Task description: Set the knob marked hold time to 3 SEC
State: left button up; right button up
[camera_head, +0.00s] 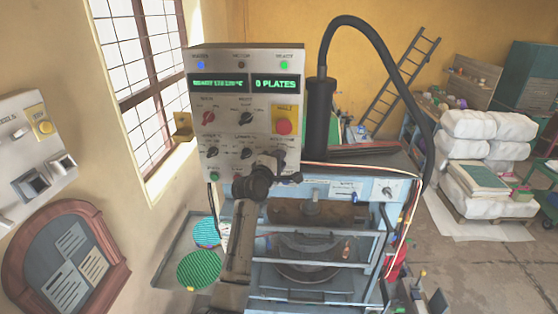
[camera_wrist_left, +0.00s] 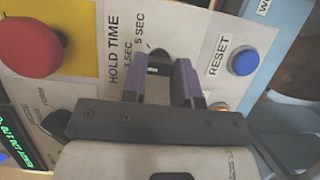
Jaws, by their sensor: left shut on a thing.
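The control panel (camera_head: 247,110) carries several knobs and two green-lit displays. My left gripper (camera_head: 283,167) is at its lower right, in front of the hold time knob, which it hides in the head view. In the left wrist view the label HOLD TIME with 3 SEC and 5 SEC runs sideways beside the dark knob (camera_wrist_left: 158,56). My left gripper (camera_wrist_left: 163,74) has its two purple-and-black fingers on either side of this knob, shut on it. The knob's pointer is mostly hidden, so its setting cannot be read. My right gripper is not in view.
A red button (camera_head: 284,127) on yellow sits above my gripper. A blue RESET button (camera_wrist_left: 244,62) is close to the fingers. The blue press (camera_head: 330,187) stands below, with a black hose (camera_head: 345,22) to the right. A barred window is at left.

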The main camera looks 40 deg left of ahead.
pick_arm(q)
jog(key=o, duration=0.8)
jog(key=shift+o, duration=0.6)
jog(key=s+d+b, duration=0.2)
jog(key=s+b, duration=0.1)
jog(key=s, duration=1)
jog(key=shift+s+d+b, duration=0.25)
jog(key=shift+d+b, duration=0.1)
